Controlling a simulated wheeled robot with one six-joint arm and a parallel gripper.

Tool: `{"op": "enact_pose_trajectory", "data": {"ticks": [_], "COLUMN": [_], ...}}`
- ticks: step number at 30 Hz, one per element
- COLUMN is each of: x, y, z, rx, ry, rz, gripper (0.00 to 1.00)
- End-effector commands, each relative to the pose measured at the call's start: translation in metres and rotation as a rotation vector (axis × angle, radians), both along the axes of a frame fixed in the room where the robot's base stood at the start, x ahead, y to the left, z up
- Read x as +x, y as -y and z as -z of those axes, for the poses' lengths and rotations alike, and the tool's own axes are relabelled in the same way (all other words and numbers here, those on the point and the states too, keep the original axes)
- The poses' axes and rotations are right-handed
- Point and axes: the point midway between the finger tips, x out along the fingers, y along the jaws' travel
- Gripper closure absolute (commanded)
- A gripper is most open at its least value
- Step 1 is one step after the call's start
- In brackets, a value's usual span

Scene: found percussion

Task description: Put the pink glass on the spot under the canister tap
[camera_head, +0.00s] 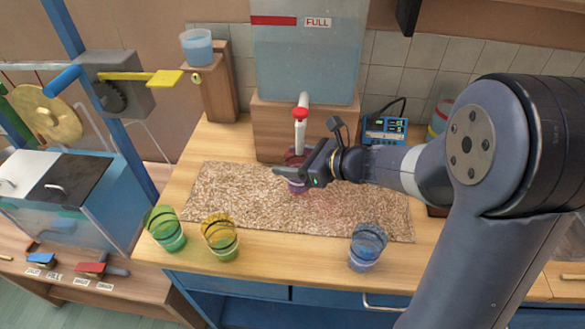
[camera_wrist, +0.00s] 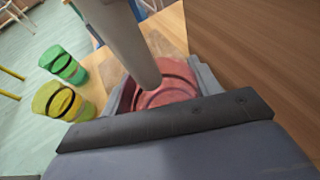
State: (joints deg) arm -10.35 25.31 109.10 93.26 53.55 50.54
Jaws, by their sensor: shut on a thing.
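The pink glass (camera_head: 294,158) is under the canister tap (camera_head: 300,122), above the woven mat (camera_head: 225,195). My gripper (camera_head: 292,174) is shut on it from the right. In the wrist view the pink glass (camera_wrist: 165,92) sits between my fingers, and the grey tap spout (camera_wrist: 122,40) comes down over its mouth. The canister (camera_head: 305,60) is clear, marked FULL, and stands on a wooden block (camera_head: 268,130). The glass base is partly hidden, so I cannot tell whether it touches the mat. The spot itself is hidden.
A green glass (camera_head: 166,230), a yellow glass (camera_head: 220,238) and a blue glass (camera_head: 367,246) stand along the front of the table. A blue device (camera_head: 384,130) stands behind my arm. A wooden stand (camera_head: 215,90) with a light-blue cup (camera_head: 197,48) is at the back left.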

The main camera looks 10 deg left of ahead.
Motion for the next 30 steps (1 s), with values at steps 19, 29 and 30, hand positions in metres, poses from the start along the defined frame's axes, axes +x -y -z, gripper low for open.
{"op": "enact_pose_trajectory", "data": {"ticks": [19, 29, 30], "x": [0.0, 0.0, 0.0], "y": [0.0, 0.0, 0.0], "z": [0.036, 0.037, 0.037], "rx": [0.001, 0.0, 0.0], "ry": [0.001, 0.001, 0.001], "rz": [0.0, 0.0, 0.0], "gripper": [0.7, 0.21, 0.19]}}
